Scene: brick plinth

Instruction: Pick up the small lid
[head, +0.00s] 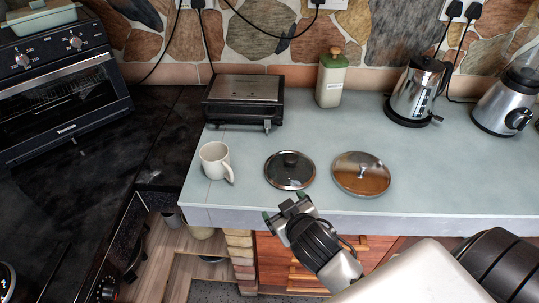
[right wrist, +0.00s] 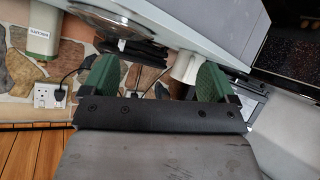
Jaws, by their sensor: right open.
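Two round lids lie flat on the pale counter (head: 230,190). The left lid (head: 290,180), the slightly smaller one, is dark glass with a metal rim and a black knob. My left gripper is out of view.
A white mug (head: 214,160) stands left of the lids. A black oven (head: 65,90) is at far left. The counter between lids and grill is clear.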

